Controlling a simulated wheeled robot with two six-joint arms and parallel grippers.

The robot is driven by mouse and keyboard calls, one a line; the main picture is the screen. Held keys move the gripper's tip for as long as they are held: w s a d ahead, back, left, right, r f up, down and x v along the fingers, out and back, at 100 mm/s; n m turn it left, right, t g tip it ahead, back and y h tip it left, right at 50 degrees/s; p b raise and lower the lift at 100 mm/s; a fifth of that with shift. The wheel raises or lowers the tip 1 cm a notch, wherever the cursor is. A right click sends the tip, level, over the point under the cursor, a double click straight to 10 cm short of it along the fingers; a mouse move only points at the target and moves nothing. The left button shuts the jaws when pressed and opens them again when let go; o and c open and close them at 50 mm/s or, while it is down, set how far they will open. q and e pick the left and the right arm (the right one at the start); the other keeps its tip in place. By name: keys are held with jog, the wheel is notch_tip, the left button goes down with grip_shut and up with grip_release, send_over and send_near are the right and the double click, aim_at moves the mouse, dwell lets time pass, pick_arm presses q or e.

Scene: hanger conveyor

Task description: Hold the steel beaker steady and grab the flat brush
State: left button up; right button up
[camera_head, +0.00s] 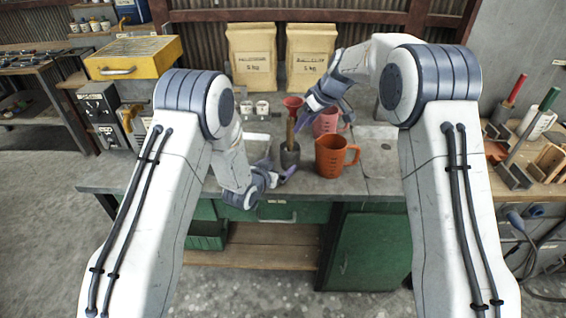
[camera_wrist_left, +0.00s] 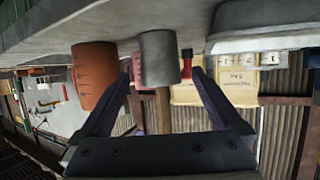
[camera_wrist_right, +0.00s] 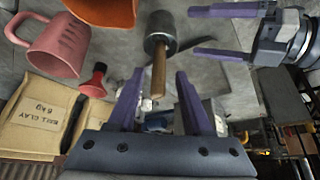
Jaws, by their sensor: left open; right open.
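The steel beaker (camera_head: 290,160) stands upright on the grey worktop. The flat brush stands in it; only its wooden handle (camera_head: 291,132) shows, and its lower end is hidden inside. My left gripper (camera_head: 277,172) is open at the beaker's left front, with its fingertips pointing at the beaker. In the right wrist view, the beaker (camera_wrist_right: 162,34) lies just beyond the left fingertips (camera_wrist_right: 192,32). My right gripper (camera_head: 310,112) is open above and right of the beaker. In its wrist view, the handle (camera_wrist_right: 159,72) points toward the gap between its fingers (camera_wrist_right: 160,92), apparently untouched.
An orange jug (camera_head: 332,158) stands close right of the beaker, with a pink jug (camera_head: 326,122) behind it. A red-topped item (camera_head: 292,102) stands behind the handle. Two paper bags (camera_head: 252,55) stand at the back.

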aim_at(290, 135)
pick_arm(q)
jog(key=x, duration=0.9)
jog(key=shift+w+d+f, duration=0.15)
jog(key=shift+w+d, duration=0.05)
jog(key=shift+w, duration=0.1)
jog(key=c, duration=1.4)
pick_arm(e)
jog(key=shift+o, duration=1.2)
jog(key=a+m, duration=0.1)
jog(key=a+r+m+h, duration=0.1)
jog(key=m, duration=0.1)
jog(key=shift+a+h, duration=0.1)
jog(key=shift+h, duration=0.2)
jog(key=r+m+h, duration=0.1)
jog(key=m, duration=0.1)
jog(key=a+r+m+h, duration=0.1)
jog(key=m, duration=0.1)
jog(key=shift+w+a, duration=0.15)
jog(key=shift+w, duration=0.2)
jog(key=x, duration=1.2)
jog(key=shift+w+a+r, duration=0.1)
